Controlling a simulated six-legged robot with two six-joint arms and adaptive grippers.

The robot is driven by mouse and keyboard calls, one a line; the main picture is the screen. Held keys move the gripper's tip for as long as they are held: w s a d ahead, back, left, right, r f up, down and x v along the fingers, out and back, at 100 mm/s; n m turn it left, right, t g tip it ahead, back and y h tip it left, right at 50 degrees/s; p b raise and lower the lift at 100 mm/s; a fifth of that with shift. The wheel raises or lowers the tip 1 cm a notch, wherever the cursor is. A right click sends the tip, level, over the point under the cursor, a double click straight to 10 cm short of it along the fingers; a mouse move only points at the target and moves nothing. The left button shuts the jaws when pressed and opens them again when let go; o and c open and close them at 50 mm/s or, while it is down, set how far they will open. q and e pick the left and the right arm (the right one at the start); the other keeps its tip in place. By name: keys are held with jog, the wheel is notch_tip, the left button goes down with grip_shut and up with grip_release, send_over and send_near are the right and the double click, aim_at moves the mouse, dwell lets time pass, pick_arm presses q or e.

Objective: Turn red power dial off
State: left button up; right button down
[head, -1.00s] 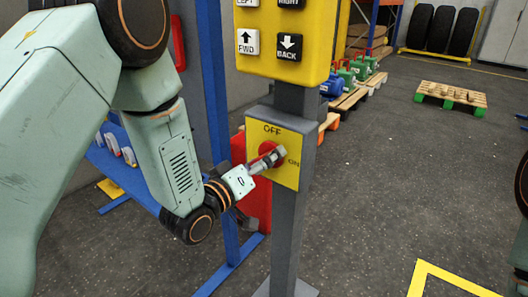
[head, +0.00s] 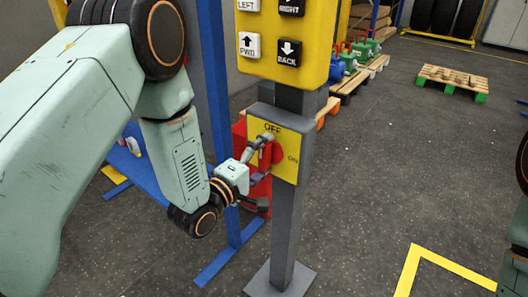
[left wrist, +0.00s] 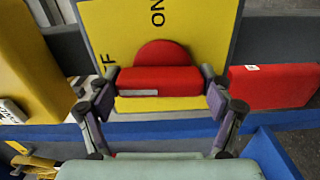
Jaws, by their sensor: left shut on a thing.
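The red power dial (head: 278,151) is mounted on a yellow plate (head: 287,170) with OFF lettered at the top and ON at the right. My left gripper (head: 261,170) is at the dial, one finger up by the OFF lettering and the other lower. In the left wrist view my left gripper (left wrist: 162,98) has a finger at each end of the dial's red bar (left wrist: 160,81) and is shut on it. There the bar lies level, with a pale mark at its left end, the side of the partly hidden OFF lettering. My right gripper is not seen.
The plate sits on a grey post (head: 288,220). A yellow button box (head: 270,62) is above it. Open floor lies to the right, with a pallet (head: 453,80) farther back.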

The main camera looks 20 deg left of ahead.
pick_arm(q)
jog(key=shift+n, duration=0.4)
jog(key=o, duration=1.1)
jog(key=v, duration=1.2)
jog(key=x, duration=1.2)
